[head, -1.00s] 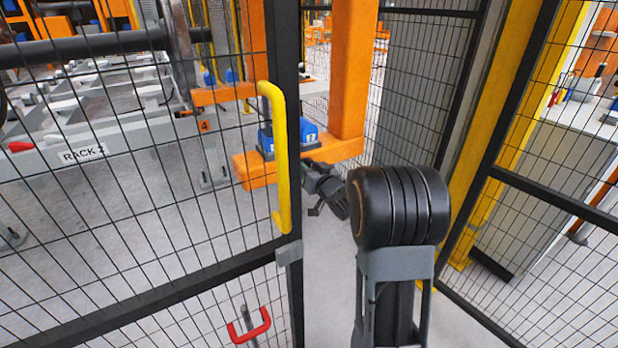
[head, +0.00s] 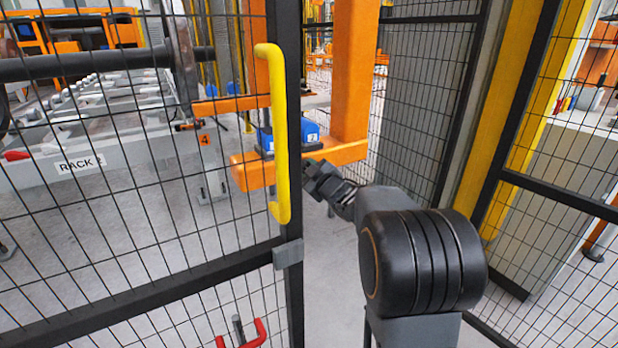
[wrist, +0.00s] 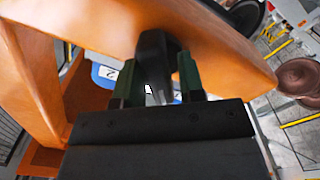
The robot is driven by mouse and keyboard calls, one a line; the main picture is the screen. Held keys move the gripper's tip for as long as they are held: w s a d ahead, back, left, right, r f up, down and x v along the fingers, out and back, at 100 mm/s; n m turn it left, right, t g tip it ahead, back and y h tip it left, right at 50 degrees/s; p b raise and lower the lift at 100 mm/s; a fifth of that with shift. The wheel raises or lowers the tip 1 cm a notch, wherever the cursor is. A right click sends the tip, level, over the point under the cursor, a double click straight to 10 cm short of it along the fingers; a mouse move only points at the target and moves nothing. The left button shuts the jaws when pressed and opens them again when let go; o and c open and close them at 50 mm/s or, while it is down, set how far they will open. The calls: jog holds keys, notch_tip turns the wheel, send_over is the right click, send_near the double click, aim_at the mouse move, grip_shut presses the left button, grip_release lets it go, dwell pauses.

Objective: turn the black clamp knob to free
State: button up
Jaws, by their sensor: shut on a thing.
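The black clamp knob (wrist: 153,62) stands against the orange beam (wrist: 100,22) in the wrist view. My gripper (wrist: 157,82) has one dark green finger on each side of the knob and is shut on it. In the head view my gripper (head: 312,172) is at the near edge of the orange bracket (head: 345,152), just right of the yellow handle. The knob cannot be made out there. A blue unit labelled 2 (head: 308,132) sits on the bracket, and part of it shows behind the fingers in the wrist view (wrist: 106,74).
A mesh gate with a yellow handle (head: 280,135) stands close on the left of my arm. An orange post (head: 354,70) rises behind the bracket. Mesh fence (head: 560,215) and a yellow post (head: 512,110) stand on the right. A red handle (head: 250,336) is low at the gate.

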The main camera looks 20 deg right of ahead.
jog(key=shift+f+n+b, duration=0.1)
jog(key=shift+n+b, duration=0.25)
jog(key=shift+n, duration=0.25)
jog(key=o, duration=0.7)
jog(key=shift+c, duration=0.2)
jog(key=shift+s, duration=0.1)
jog(key=s+d+p, duration=0.1)
jog(key=s+p, duration=0.1)
jog(key=s, duration=1.1)
jog(key=shift+s+d+p, duration=0.25)
jog(key=shift+s+p, duration=0.05)
jog(key=shift+p, duration=0.1)
